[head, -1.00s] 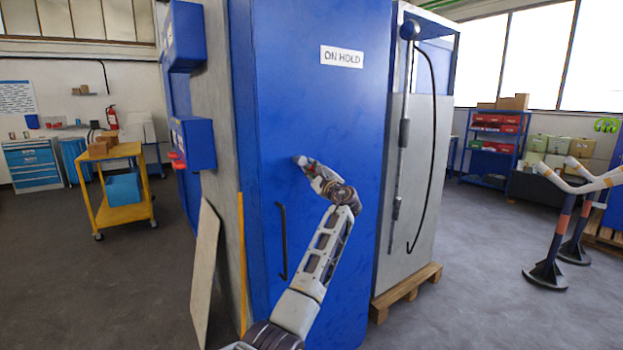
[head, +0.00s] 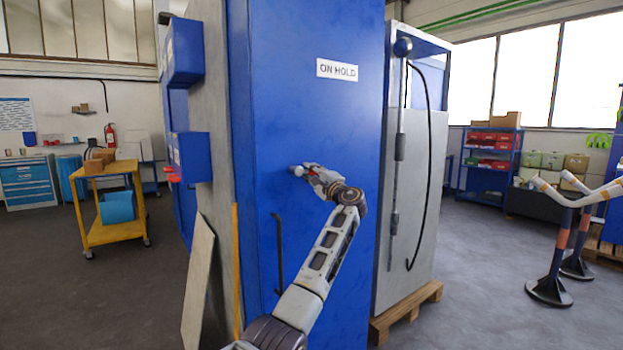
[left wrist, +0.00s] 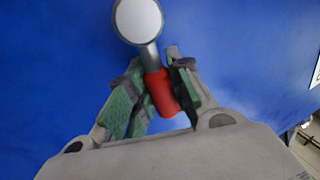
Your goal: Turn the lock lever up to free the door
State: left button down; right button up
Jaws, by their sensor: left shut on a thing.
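The blue door (head: 300,120) carries a white "ON HOLD" sign (head: 337,69) and a black bar handle (head: 278,250). The lock lever has a round pale hub, a grey stem and a red grip (left wrist: 162,92) in the left wrist view. There the stem runs from the hub down to the red grip, tilted slightly. My left gripper (left wrist: 155,88) has its green-padded fingers on both sides of the red grip and is shut on it. In the head view the left gripper (head: 303,170) is against the door face and mostly hides the lever. My right gripper is not in view.
A grey panel with a hose (head: 432,150) stands on a wooden pallet (head: 405,313) right of the door. A leaning board (head: 198,280) and a yellow strip (head: 236,270) are at its left. A yellow cart (head: 110,233) stands farther left. Floor on both sides is open.

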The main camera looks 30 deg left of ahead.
pick_arm(q)
jog(key=shift+r+n+g+b, duration=0.15)
jog(key=shift+r+n+g, duration=0.1)
jog(key=shift+n, duration=0.35)
jog(key=shift+r+n+g+b, duration=0.15)
jog(key=shift+n+g, duration=0.1)
jog(key=shift+n, duration=0.35)
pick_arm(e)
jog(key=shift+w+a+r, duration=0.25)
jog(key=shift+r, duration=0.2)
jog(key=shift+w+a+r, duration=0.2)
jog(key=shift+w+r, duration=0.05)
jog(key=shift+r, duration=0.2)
pick_arm(q)
jog(key=c, duration=1.3)
grip_release()
jog(key=shift+o, duration=0.2)
jog(key=v, duration=1.2)
jog(key=shift+f, duration=0.25)
